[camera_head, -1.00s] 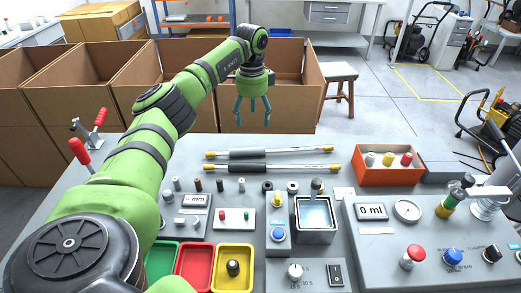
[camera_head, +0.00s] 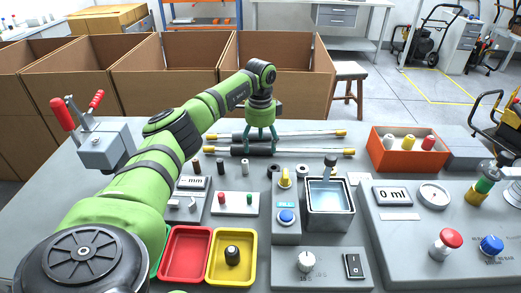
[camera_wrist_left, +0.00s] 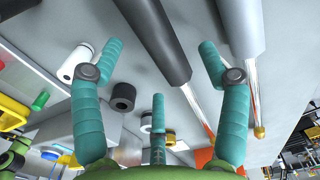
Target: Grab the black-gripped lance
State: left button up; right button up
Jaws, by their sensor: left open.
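Two lances lie side by side across the bench, with yellow tips and thin silver rods toward the right. The nearer one, the black-gripped lance (camera_head: 240,151), has a dark grip that shows in the left wrist view (camera_wrist_left: 153,38). The farther lance (camera_head: 315,134) has a lighter grey grip in the left wrist view (camera_wrist_left: 233,25). My left gripper (camera_head: 262,142) is open and points down over the lances. In the left wrist view, the dark grip lies between its teal fingers (camera_wrist_left: 150,85), with nothing held. Contact cannot be told. My right gripper is out of view.
An orange bin (camera_head: 408,150) with several small bottles stands right of the lances. Small dark and white rings lie in front of them, near a square basin (camera_head: 330,220). A toggle clamp block (camera_head: 105,145) is at left. Cardboard boxes (camera_head: 280,75) stand behind the bench.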

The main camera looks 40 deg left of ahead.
pick_arm(q)
jog(key=shift+f, duration=1.25)
grip_shut()
jog(key=shift+r, duration=0.1)
